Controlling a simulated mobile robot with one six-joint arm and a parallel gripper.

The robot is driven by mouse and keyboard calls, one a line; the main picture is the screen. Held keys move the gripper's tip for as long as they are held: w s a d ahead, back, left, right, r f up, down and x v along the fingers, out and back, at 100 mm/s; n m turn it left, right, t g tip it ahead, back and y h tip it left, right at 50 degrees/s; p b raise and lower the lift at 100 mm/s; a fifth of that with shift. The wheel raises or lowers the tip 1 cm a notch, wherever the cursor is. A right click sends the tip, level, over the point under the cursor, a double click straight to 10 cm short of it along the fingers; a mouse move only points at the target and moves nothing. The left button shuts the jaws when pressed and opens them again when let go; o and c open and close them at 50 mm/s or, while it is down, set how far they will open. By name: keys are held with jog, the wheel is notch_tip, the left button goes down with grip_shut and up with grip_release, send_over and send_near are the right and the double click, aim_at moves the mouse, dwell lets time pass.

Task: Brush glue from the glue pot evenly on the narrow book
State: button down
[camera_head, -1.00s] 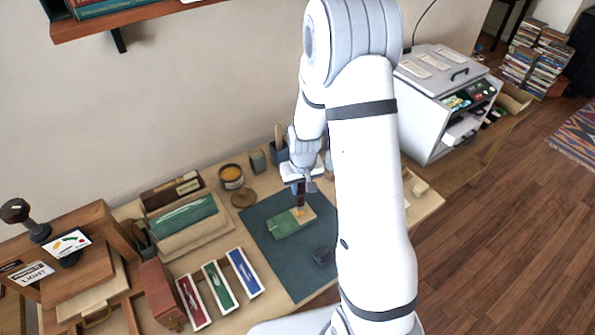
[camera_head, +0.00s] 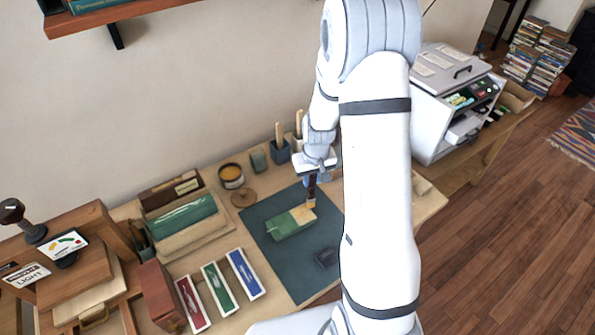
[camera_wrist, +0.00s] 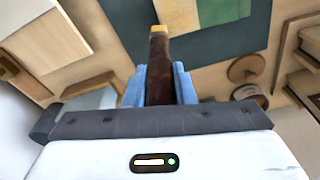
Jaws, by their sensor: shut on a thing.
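My gripper (camera_head: 313,173) is shut on a brush with a dark brown handle (camera_head: 311,189) and a yellow tip. The brush points down at the right end of the narrow book (camera_head: 285,226). The book is green with a cream right end and lies on a dark green mat (camera_head: 318,275). I cannot tell whether the tip touches it. In the wrist view the brush (camera_wrist: 158,65) stands between the blue fingers, and part of the book (camera_wrist: 222,8) shows beyond. The glue pot (camera_head: 231,182), open with amber glue, stands at the back left of the mat.
A round wooden lid (camera_head: 243,199) lies by the pot. Several cups stand along the wall, one holding a wooden stick (camera_head: 280,150). Red, green and blue trays (camera_head: 243,274) lie left of the mat.

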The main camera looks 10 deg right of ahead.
jog(key=r+p, duration=0.1)
jog(key=r, duration=0.2)
jog(key=shift+d+r+p, duration=0.2)
jog(key=shift+r+p, duration=0.15)
jog(key=shift+p, duration=0.05)
jog(key=shift+r+p, duration=1.2)
jog(key=shift+r, duration=0.95)
